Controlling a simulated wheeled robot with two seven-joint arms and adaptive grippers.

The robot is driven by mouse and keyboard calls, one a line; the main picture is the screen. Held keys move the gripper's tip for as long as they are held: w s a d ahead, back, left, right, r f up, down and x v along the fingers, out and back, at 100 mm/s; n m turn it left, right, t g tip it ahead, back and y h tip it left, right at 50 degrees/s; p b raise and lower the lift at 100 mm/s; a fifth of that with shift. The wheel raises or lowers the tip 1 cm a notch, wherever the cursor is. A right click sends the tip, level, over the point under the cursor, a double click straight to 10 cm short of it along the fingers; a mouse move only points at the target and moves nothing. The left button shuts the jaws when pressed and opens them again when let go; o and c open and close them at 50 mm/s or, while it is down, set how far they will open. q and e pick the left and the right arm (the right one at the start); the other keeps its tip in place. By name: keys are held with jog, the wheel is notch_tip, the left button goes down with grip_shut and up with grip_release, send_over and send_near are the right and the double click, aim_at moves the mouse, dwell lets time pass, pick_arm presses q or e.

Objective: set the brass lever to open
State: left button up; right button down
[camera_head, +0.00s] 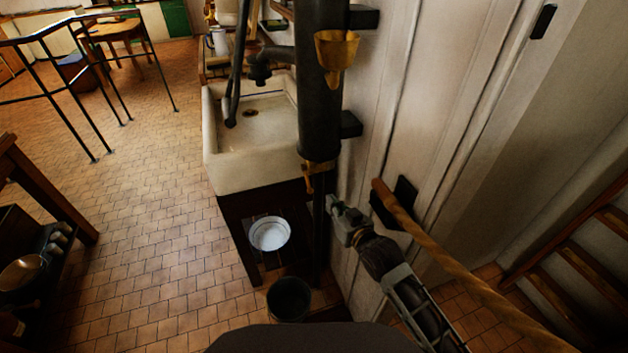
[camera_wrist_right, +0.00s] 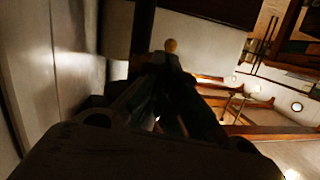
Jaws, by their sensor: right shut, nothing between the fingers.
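The brass lever (camera_head: 309,178) is a small brass piece at the lower end of a thick black pipe (camera_head: 320,110), beside the sink; it appears to hang downward. My right gripper (camera_head: 332,205) is shut and empty, just below and to the right of the lever in the head view. In the right wrist view a small rounded brass end (camera_wrist_right: 171,46) shows just beyond the dark fingers (camera_wrist_right: 165,75). I cannot tell whether the fingers touch it. My left gripper is not in view.
A brass funnel (camera_head: 336,55) is higher on the pipe.

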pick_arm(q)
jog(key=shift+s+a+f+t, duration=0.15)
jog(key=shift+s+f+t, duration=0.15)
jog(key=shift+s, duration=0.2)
pick_arm(e)
jog(key=shift+a+r+t+y, duration=0.15)
jog(key=shift+a+r+t, duration=0.1)
jog(key=shift+r, duration=0.4)
jog(key=shift+a+r+t+y, duration=0.15)
jog(key=shift+r+t, duration=0.1)
jog(key=shift+r, duration=0.35)
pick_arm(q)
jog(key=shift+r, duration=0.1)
pick_arm(e)
jog(key=shift+w, duration=0.1)
send_near(306, 173)
jog(key=shift+x, duration=1.55)
jog(key=shift+w+a, duration=0.25)
jog(key=shift+w, duration=0.35)
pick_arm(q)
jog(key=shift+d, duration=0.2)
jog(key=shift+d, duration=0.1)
pick_arm(e)
jog(key=shift+f, duration=0.1)
jog(key=shift+f, duration=0.1)
